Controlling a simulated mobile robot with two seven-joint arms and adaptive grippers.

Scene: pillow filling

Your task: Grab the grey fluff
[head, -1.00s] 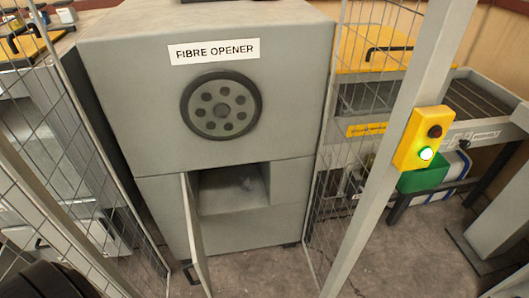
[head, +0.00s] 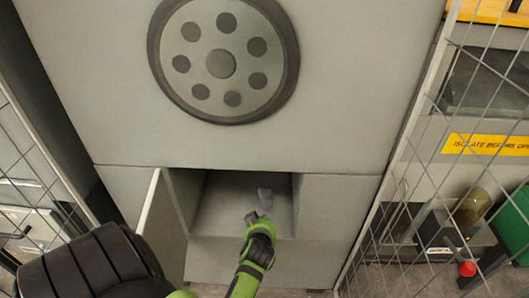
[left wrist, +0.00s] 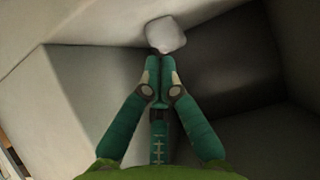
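The grey fluff (head: 265,194) is a small pale tuft in the open recess of the fibre opener (head: 335,120). My left gripper (head: 254,217) reaches into the recess from the front, with its tips at the fluff's near side. In the left wrist view the fluff (left wrist: 166,34) sits right at the fingertips of my left gripper (left wrist: 161,60). The two fingers are drawn together there, and the fluff's near edge meets the tips. Most of it sticks out beyond them. My right gripper is not in view.
The recess's door (head: 160,225) stands open on its left. Recess walls close in on both sides of the gripper. Mesh fence panels (head: 470,130) flank the machine. A red knob (head: 467,269) and a green box (head: 517,222) lie beyond the right panel.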

